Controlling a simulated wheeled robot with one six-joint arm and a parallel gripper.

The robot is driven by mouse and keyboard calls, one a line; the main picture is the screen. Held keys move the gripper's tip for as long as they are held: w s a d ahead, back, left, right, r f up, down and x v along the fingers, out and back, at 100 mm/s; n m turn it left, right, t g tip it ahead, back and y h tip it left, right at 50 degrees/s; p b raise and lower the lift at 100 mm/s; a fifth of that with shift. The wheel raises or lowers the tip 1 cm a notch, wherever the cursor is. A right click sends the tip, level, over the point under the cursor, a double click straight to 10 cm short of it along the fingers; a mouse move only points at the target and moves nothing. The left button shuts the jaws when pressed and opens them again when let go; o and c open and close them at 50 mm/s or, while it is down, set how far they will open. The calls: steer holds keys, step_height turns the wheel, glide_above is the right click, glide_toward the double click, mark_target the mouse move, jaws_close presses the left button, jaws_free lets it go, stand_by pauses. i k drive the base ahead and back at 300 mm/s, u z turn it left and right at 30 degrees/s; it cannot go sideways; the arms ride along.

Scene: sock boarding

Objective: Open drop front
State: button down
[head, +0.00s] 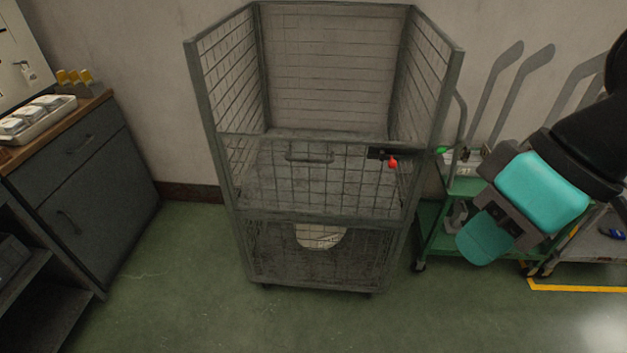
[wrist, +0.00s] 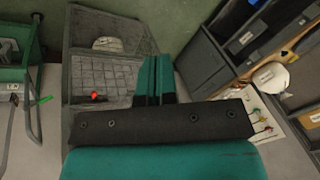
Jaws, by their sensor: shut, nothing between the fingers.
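The grey wire-mesh cage trolley (head: 213,110) stands against the wall in the head view. Its drop front (head: 290,185) is a mesh panel, upright across the middle of the front, with a bar handle (head: 310,158) near its top. A black latch (head: 378,153) with a red knob (head: 393,163) sits at the panel's upper right. The red knob also shows in the wrist view (wrist: 96,96), left of my fingers. My gripper (head: 480,245) is right of the cage, apart from it, shut and empty. Its teal fingers (wrist: 154,75) are together in the wrist view.
A green cart (head: 432,230) stands close to the cage's right side, behind my gripper. A dark cabinet (head: 90,190) with a wooden top and a tray (head: 40,118) stands at left. Green floor is clear in front of the cage. A white oval (head: 320,236) shows on its lower front.

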mark_target(383, 148)
steer(key=k, duration=0.5)
steer(key=u, duration=1.9)
steer(key=i, duration=1.1)
steer(key=z, duration=2)
